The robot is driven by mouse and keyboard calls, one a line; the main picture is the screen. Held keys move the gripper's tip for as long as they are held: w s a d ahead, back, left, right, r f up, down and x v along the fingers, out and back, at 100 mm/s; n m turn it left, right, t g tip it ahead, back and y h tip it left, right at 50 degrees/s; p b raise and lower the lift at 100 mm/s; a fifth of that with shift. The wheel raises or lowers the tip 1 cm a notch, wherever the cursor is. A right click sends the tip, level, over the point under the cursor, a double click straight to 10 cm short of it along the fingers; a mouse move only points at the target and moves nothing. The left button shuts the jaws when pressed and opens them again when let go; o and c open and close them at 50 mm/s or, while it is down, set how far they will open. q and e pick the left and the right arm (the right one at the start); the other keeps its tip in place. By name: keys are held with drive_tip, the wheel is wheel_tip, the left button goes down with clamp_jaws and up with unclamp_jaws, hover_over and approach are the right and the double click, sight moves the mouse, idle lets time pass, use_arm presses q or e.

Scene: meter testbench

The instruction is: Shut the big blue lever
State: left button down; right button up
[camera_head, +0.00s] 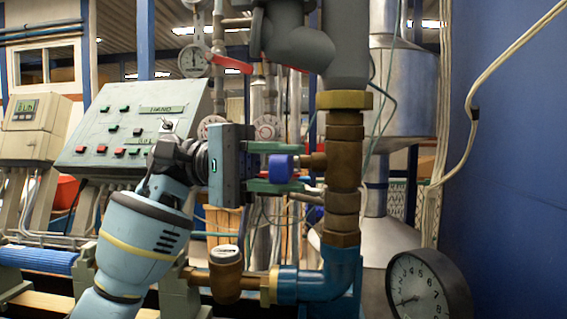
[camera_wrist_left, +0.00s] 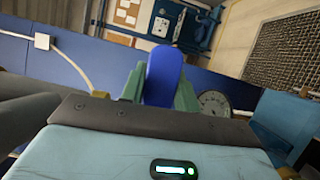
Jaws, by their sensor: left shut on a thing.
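The big blue lever (camera_head: 280,168) sits on the brass fitting of the vertical pipe, near the middle of the head view. My left gripper (camera_head: 284,167) comes in from the left, with one green finger above the lever and one below it. In the left wrist view the blue lever (camera_wrist_left: 163,75) stands up between the two green fingers of my left gripper (camera_wrist_left: 160,90), which is shut on it. The lever's lower part is hidden behind the gripper body there. My right gripper is not in view.
The brass and grey vertical pipe (camera_head: 343,150) stands just right of the gripper. A brass water meter (camera_head: 226,275) and blue pipe (camera_head: 312,284) lie below. A green control panel (camera_head: 130,130) is behind my left arm. A round gauge (camera_head: 425,290) stands lower right, before a blue wall (camera_head: 508,160).

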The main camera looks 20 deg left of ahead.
use_arm(q)
drive_tip(key=shift+f+m, duration=0.4)
drive_tip(key=shift+f, duration=0.05)
drive_tip(key=c, duration=1)
unclamp_jaws()
drive_tip(key=shift+c, duration=0.2)
drive_tip(key=a, duration=0.7)
drive_tip(key=shift+w+a, duration=0.4)
